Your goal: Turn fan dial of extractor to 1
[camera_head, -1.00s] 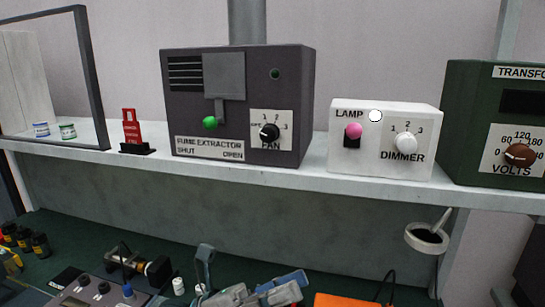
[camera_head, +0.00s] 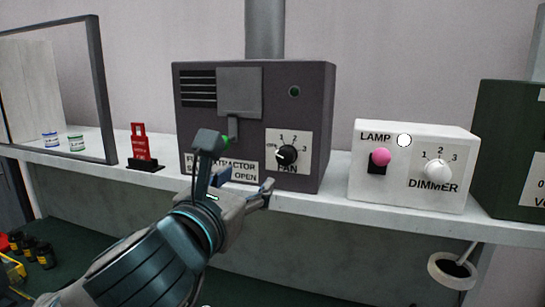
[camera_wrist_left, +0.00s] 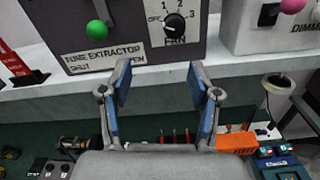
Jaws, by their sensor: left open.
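The fume extractor (camera_head: 255,125) is a dark grey box on the shelf. Its fan dial (camera_head: 286,154) is a black knob on a white plate marked OFF, 1, 2, 3. A pale mark on the knob seems to lie on its left, OFF side; the exact setting is too small to be sure. My left gripper (camera_head: 238,168) is open and empty in front of the extractor, left of and below the dial, partly covering the label and green knob. In the left wrist view the dial (camera_wrist_left: 174,23) is beyond the open fingers (camera_wrist_left: 160,72), not touched. My right gripper is out of view.
The green slider knob (camera_wrist_left: 97,29) sits left of the dial. A white lamp box (camera_head: 413,168) with a dimmer stands to the right, a green transformer (camera_head: 510,150) beyond it. A red tag on a stand (camera_head: 140,145) is at left. The shelf edge (camera_wrist_left: 60,92) runs below the extractor.

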